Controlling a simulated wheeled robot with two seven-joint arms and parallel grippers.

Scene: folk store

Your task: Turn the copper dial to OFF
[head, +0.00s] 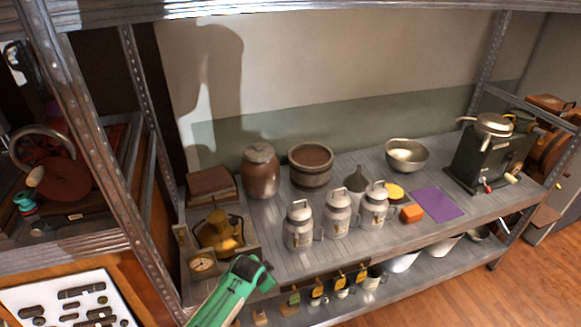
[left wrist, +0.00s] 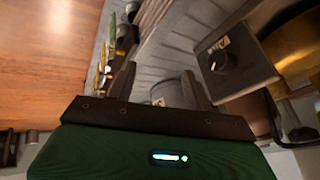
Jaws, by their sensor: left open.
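A round, copper-toned dial (head: 203,264) is on the front of a small metal unit at the shelf's near left. A brass pot (head: 220,234) stands behind it on the same unit. In the left wrist view, a dark round knob (left wrist: 221,62) with a small pale mark sits on a grey plate at upper right; I cannot tell if it is the same dial. My left gripper (head: 262,274) is just right of the unit in the head view. Its two dark fingers are apart and empty in the wrist view (left wrist: 158,76), left of the knob and not touching it. My right gripper is out of view.
Several milk cans (head: 337,214) stand right of the unit. A brown crock (head: 261,172), wooden tub (head: 310,167) and metal bowl (head: 407,155) are behind. Labelled mugs hang below the front edge.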

